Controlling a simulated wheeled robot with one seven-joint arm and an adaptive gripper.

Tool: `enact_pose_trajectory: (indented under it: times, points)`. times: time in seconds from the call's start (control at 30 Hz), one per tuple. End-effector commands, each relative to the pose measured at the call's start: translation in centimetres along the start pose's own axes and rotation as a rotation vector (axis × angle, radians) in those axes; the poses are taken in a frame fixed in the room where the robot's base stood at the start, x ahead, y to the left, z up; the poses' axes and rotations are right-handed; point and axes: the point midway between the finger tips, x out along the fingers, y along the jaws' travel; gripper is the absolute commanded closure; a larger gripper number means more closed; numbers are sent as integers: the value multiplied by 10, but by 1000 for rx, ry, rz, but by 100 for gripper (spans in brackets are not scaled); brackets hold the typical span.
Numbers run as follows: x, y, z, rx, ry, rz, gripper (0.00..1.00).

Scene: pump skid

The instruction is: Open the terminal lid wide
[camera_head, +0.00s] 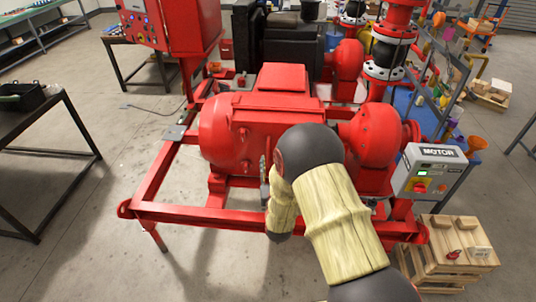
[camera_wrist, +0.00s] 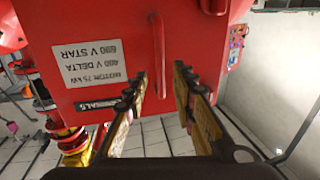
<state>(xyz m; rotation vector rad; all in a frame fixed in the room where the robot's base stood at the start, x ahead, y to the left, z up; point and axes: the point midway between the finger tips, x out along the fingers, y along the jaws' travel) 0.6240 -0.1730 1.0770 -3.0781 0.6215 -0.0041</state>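In the wrist view a red box face (camera_wrist: 115,30) fills the upper middle. It carries a white label (camera_wrist: 92,65), upside down, reading MOTOR 75 kW, 400 V DELTA, 690 V STAR, and a black TERMINALS plate (camera_wrist: 97,104). A slim red bar handle (camera_wrist: 159,50) stands on this face. My gripper (camera_wrist: 162,72) is open, with one finger on each side of the handle in the picture. I cannot tell whether the fingers reach it or touch it. The lid looks closed, though its edges are not clear. In the head view my arm hides the gripper.
The red pump motor (camera_head: 225,135) sits on a red frame (camera_head: 175,212). A MOTOR switch box (camera_head: 432,171) and a wooden crate (camera_head: 452,250) stand at the right. A dark table (camera_head: 45,125) is at the left. The floor between table and frame is mostly clear.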

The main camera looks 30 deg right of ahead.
Motion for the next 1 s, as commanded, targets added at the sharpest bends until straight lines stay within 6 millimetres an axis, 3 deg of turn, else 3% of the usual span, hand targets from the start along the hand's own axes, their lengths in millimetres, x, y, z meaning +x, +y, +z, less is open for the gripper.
enact_pose_trajectory:
  times: [0.2, 0.4, 0.73, 1.0]
  points:
    - [34, 0, 1, -1, -1, -1, 74]
    - [53, 0, 0, 0, -1, -1, 74]
    - [56, 0, 0, 0, -2, -1, 74]
    - [56, 0, 0, 0, -2, -1, 89]
